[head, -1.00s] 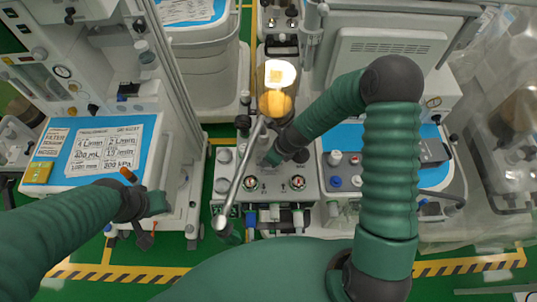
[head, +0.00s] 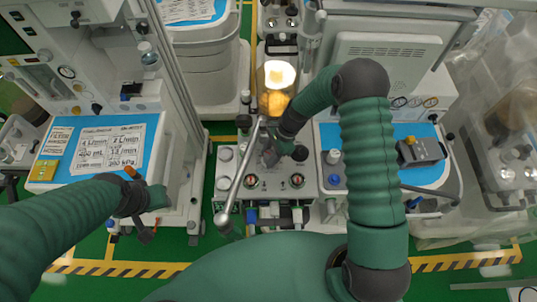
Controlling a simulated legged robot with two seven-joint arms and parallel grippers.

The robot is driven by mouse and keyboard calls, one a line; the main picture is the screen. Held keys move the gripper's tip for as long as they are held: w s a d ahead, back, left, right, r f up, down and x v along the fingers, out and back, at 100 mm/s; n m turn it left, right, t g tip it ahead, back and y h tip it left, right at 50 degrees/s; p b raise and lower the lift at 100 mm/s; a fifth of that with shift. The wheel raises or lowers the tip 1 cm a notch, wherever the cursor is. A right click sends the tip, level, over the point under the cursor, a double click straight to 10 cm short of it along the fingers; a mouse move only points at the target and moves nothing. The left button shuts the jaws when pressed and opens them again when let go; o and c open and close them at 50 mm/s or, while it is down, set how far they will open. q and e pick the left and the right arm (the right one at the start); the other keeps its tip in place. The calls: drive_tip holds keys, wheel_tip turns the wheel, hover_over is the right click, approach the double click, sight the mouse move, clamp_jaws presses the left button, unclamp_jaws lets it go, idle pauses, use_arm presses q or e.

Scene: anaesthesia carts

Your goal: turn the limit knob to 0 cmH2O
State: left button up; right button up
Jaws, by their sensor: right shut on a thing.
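My right gripper (head: 269,156) reaches down onto the top of the grey control block (head: 262,196) in the middle of the head view. It is shut on a small part there, which looks like the limit knob. The knob is almost wholly hidden by the gripper and wrist, so its pointer and scale cannot be read. My left arm comes in from the left and ends in front of the left cart. Its gripper (head: 147,234) is small and dark, and I cannot tell how its jaws stand.
A silver bar with a ball end (head: 221,218) slants across the block, close left of my right gripper. A clear canister with yellow contents (head: 276,103) stands just behind. A cart with a paper chart (head: 108,150) is left; another with a blue top (head: 375,150) is right.

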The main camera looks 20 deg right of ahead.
drive_tip(key=shift+w+d+r+n+g, duration=0.15)
drive_tip(key=shift+n+g, duration=0.25)
drive_tip(key=shift+n, duration=0.6)
drive_tip(key=o, duration=1.1)
drive_tip(key=shift+o, duration=1.2)
